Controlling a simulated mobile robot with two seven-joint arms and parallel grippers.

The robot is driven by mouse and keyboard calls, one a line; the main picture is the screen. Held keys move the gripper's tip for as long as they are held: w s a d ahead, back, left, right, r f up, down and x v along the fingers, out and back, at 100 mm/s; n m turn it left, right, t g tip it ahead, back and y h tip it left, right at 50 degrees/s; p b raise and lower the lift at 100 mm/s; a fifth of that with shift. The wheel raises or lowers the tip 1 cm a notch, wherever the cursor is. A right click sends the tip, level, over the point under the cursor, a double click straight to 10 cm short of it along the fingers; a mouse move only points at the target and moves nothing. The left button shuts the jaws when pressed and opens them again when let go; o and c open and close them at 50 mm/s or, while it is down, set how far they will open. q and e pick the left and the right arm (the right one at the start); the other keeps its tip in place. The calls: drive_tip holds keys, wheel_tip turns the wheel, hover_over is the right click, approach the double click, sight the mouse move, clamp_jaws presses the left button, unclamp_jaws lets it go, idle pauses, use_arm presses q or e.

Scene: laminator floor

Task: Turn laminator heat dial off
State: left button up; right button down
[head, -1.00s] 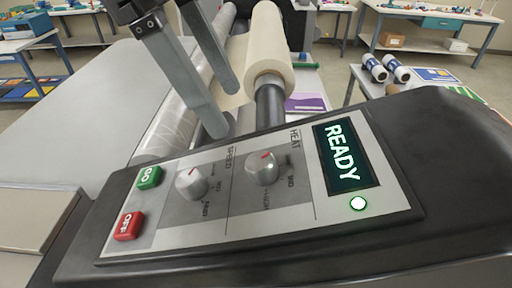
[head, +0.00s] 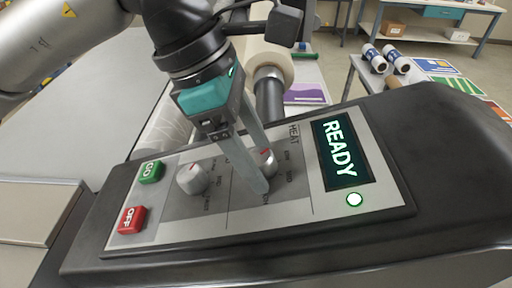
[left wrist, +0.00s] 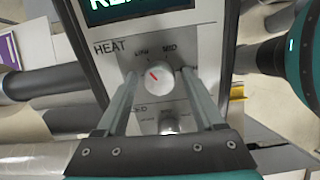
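The heat dial (head: 267,160) is a silver knob on the laminator's control panel, partly hidden by a finger in the head view. In the left wrist view the heat dial (left wrist: 158,82) shows a red pointer aimed up and left, near the LOW mark. My left gripper (head: 264,172) is open, with one finger on each side of the dial. In the left wrist view a gap seems to show between the left gripper's fingers (left wrist: 160,75) and the knob; contact cannot be told. My right gripper is not seen.
The speed dial (head: 192,178), green GO button (head: 151,172) and red OFF button (head: 131,220) lie left of the heat dial.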

use_arm(q)
clamp_jaws()
idle(0.3)
drive_tip(key=shift+f+n+b, duration=0.1)
drive_tip(key=shift+n+b, duration=0.7)
drive_tip(key=shift+b, duration=0.25)
drive_tip(key=n+b, duration=0.6)
drive_tip(key=n, duration=0.1)
drive_tip(key=shift+n+b, duration=1)
drive_tip(key=shift+n, duration=0.7)
